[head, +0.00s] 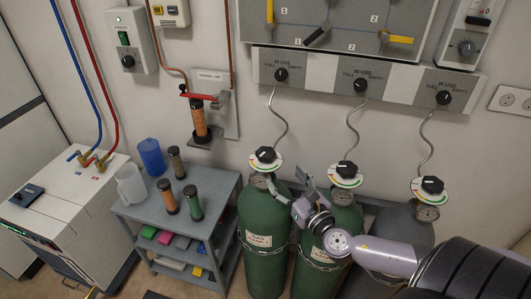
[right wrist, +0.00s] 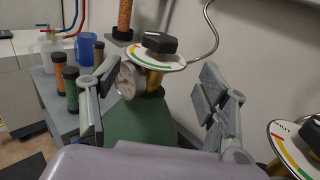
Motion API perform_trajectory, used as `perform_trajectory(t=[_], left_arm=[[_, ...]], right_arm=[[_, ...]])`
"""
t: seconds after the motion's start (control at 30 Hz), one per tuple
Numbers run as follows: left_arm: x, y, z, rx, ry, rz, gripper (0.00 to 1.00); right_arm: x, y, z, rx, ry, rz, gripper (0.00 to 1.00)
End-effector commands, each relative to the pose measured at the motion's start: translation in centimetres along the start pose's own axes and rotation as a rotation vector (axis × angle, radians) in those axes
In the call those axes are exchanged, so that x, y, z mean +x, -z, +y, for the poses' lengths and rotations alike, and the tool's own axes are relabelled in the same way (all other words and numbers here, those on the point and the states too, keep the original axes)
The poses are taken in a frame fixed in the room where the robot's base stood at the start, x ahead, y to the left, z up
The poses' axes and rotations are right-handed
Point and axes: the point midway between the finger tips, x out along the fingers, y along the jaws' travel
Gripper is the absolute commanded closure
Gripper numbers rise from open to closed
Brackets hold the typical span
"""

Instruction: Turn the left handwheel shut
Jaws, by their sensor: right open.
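The left handwheel (head: 265,154) is a black knob over a white disc with a coloured scale, on top of the left green cylinder (head: 264,225). In the right wrist view the handwheel (right wrist: 158,43) stands upright on a brass stem, with a round gauge (right wrist: 130,80) beside the stem. My right gripper (head: 289,181) is open and empty, just below and to the right of the handwheel. In the right wrist view its two fingers (right wrist: 158,82) stand on either side of the handwheel and valve, apart from them. My left gripper is not in view.
The middle handwheel (head: 345,170) and right handwheel (head: 432,186) stand close to the right. A panel with selector knobs (head: 361,85) hangs above, with curved hoses running down. A grey cart (head: 150,215) with several tubes and a jug stands to the left.

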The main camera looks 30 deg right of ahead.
Motion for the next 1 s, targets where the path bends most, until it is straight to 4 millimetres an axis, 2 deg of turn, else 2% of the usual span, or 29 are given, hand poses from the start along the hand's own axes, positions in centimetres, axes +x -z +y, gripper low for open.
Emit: perform_trajectory(t=[0.6, 0.8, 1.0], left_arm=[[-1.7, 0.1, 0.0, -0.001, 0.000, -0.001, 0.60], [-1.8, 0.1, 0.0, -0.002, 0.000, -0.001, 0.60], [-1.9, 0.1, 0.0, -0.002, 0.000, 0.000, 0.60]], right_arm=[[10.1, -0.1, 0.0, 0.004, 0.001, -0.001, 0.31], [11.9, 0.0, 0.0, 0.004, 0.001, 0.000, 0.31], [12.3, 0.0, 0.0, 0.003, 0.000, 0.001, 0.31]])
